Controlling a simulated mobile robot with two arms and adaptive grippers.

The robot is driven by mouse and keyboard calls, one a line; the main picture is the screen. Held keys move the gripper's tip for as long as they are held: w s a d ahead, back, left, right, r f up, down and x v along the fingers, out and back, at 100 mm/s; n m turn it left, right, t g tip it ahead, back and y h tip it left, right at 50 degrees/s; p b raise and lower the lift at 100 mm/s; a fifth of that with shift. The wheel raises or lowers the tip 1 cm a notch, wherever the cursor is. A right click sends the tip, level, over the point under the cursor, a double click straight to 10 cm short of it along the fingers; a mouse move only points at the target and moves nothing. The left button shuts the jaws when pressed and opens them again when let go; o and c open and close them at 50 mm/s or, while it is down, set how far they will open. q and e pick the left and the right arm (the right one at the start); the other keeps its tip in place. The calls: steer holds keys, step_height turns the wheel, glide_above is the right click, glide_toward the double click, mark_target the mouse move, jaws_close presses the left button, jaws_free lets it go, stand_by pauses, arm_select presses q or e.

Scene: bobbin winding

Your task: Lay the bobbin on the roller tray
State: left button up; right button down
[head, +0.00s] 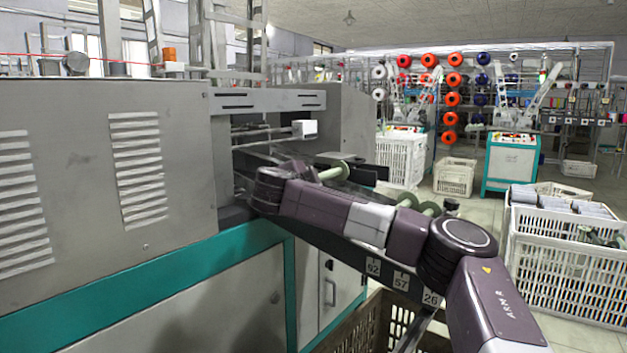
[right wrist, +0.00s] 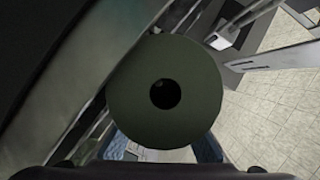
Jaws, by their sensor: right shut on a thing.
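A grey-green bobbin (right wrist: 160,125) fills the middle of the right wrist view, seen end-on with a dark round hole. A dark sloping tray with number tags (head: 335,255), apparently the roller tray, runs beneath the arm. Pale green bobbin flanges show behind the arm, one near the machine (head: 336,172) and others farther right (head: 429,208). Whether one is the held bobbin I cannot tell. My left gripper is out of view.
The grey machine housing (head: 80,160) with a teal band stands close on the left. A brown crate (head: 350,325) is below the tray. A white crate (head: 565,270) of bobbins stands at the right. Tiled floor is open behind the arm.

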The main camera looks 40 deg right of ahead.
stand_by(0.4)
steer(key=c, duration=1.8)
jaws_free()
steer(key=o, duration=1.4)
steer(key=shift+o, duration=0.2)
